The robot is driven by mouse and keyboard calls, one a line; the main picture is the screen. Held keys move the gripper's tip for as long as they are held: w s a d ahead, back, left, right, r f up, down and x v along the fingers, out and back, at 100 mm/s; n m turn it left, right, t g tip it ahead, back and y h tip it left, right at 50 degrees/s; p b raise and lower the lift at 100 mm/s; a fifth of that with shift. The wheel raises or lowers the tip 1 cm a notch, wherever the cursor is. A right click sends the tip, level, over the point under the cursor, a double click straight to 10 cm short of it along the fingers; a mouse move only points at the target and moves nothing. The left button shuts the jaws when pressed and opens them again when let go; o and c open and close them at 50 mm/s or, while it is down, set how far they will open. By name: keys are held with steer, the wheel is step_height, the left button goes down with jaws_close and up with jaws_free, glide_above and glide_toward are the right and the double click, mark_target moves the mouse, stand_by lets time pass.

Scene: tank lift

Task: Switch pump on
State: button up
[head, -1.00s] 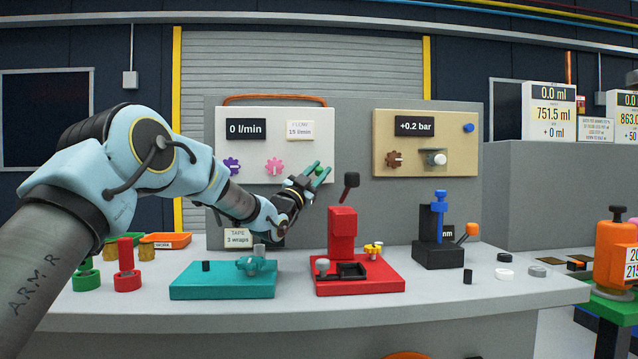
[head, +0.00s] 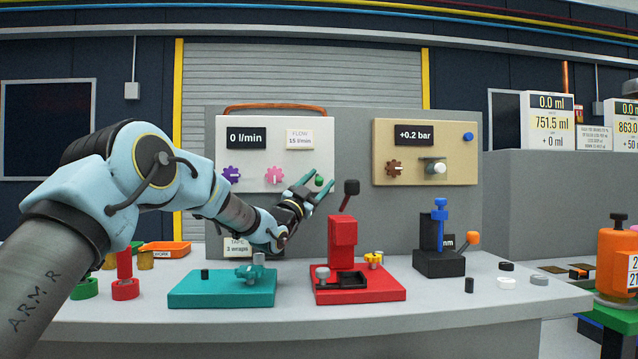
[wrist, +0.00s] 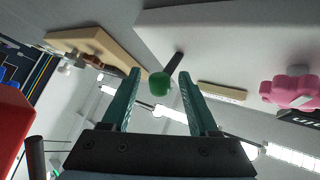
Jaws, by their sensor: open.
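The white pump panel (head: 232,160) stands upright at the back of the bench. Its dark display (head: 246,137) reads 0 l/min. A green knob (head: 319,181) sits at its lower right; in the wrist view the green knob (wrist: 160,84) shows on a dark stem. A pink knob (head: 274,175) and a purple knob (head: 231,174) are to its left. My gripper (head: 317,185) is open in front of the panel, its teal fingers on either side of the green knob. In the wrist view the gripper (wrist: 160,74) shows a gap on both sides of the knob; I cannot tell any contact.
A beige panel (head: 440,150) reading +0.2 bar is to the right. Below my gripper, a red fixture (head: 343,235) with a black-knobbed lever rises from the bench. A teal block (head: 222,288) and a black stand with a blue top (head: 440,262) flank it.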

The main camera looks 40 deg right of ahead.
steer(key=shift+a+f, duration=0.15)
steer(key=shift+a, duration=0.15)
steer(key=s+a+b, duration=0.2)
steer(key=a, duration=1)
steer(key=shift+s+a, duration=0.15)
steer(key=shift+s, duration=0.05)
